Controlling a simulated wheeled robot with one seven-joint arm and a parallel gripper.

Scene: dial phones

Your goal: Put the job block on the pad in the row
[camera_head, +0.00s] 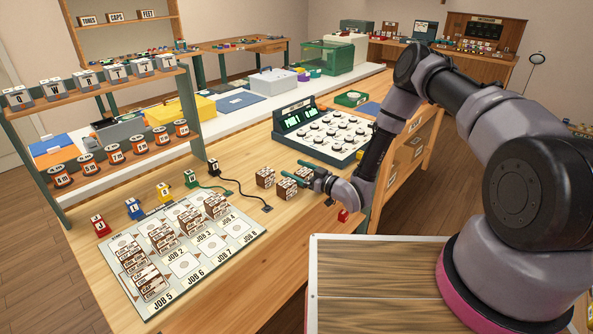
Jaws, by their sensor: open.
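My gripper (291,167) is open, with its two teal fingers pointing left above the wooden table (228,225). Brown-and-white job blocks stand around it: one (265,177) lies just left of the fingertips, and another (286,190) is just below the near finger. A third block (302,175) is partly hidden by the fingers; I cannot tell whether they touch it. The grey job board (215,258) lies at the front left, with pads labelled JOB in rows. Several brown blocks (163,238) stand on its left and back pads. Pads near JOB 6, 7 and 8 look bare.
Red, blue, yellow and green lettered pieces (134,209) line the board's back edge. A small block with a cable (213,168) stands behind. A keypad console (322,133) is at the back, a lettered rack (100,120) at left. A small red piece (343,215) sits below my wrist.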

